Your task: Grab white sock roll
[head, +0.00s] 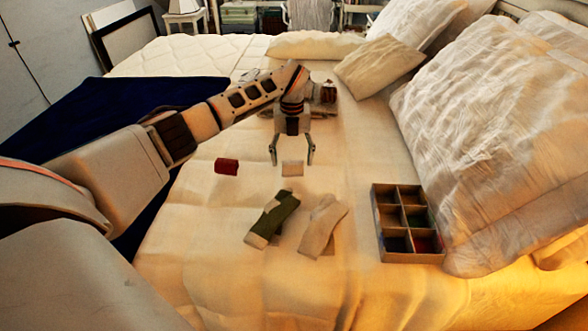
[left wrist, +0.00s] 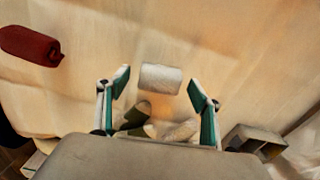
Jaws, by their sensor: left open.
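The white sock roll (head: 292,168) lies on the bed's white cover, in the middle of the head view. In the left wrist view the white sock roll (left wrist: 161,78) lies ahead of and between the fingertips. My left gripper (head: 291,156) is open and points down over the roll, with a finger to either side. In the left wrist view my left gripper (left wrist: 160,88) holds nothing, and its fingers look apart from the roll. I cannot tell the exact height above it. My right gripper is not in view.
A red sock roll (head: 227,166) lies left of the white one. A green sock (head: 272,218) and a cream sock (head: 322,226) lie nearer. A divided box (head: 408,258) stands to the right by large pillows (head: 490,120). A dark blue cloth (head: 100,115) covers the left side.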

